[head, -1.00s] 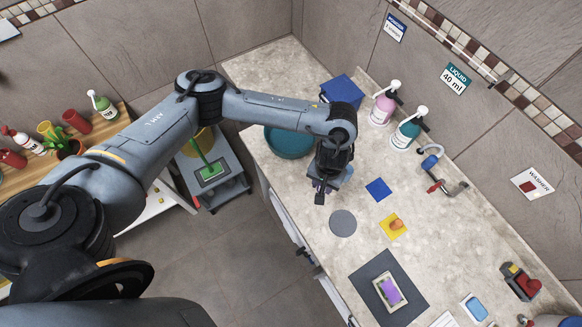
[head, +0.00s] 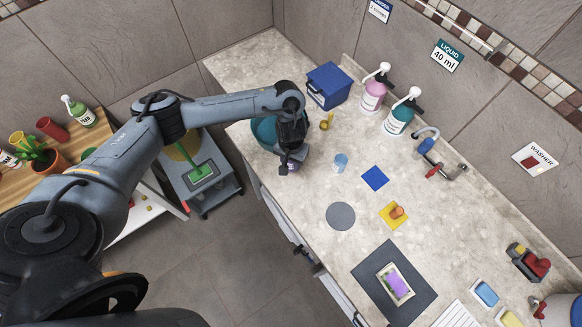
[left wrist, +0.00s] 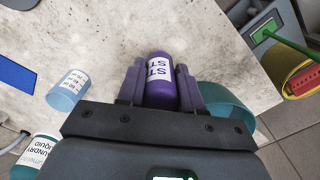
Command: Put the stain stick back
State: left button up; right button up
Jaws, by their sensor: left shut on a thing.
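My left gripper (head: 288,160) is shut on the purple stain stick (left wrist: 161,82). In the left wrist view the stick lies between the two fingers (left wrist: 160,95), with its white label marked "ST" showing. In the head view only a small purple bit of the stick shows at the fingertips. The gripper is over the counter near its front edge, in front of the teal basin (head: 263,132), which it partly hides. Whether the stick touches the counter cannot be told. My right gripper is not in view.
A clear blue cup (head: 340,162) and a small yellow thing (head: 327,121) stand close to the gripper. A blue box (head: 328,86) and pump bottles (head: 401,114) are behind. A blue square (head: 375,178), grey disc (head: 341,216) and yellow square (head: 393,214) lie right.

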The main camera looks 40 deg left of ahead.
aim_at(291, 168)
pick_arm(q)
notch_tip(291, 168, down, 4)
jog(key=shift+r+b, duration=0.2)
jog(key=shift+b, duration=0.15)
jog(key=shift+f, duration=0.2)
jog(key=shift+f, duration=0.1)
jog(key=o, duration=1)
jog(key=shift+o, duration=0.2)
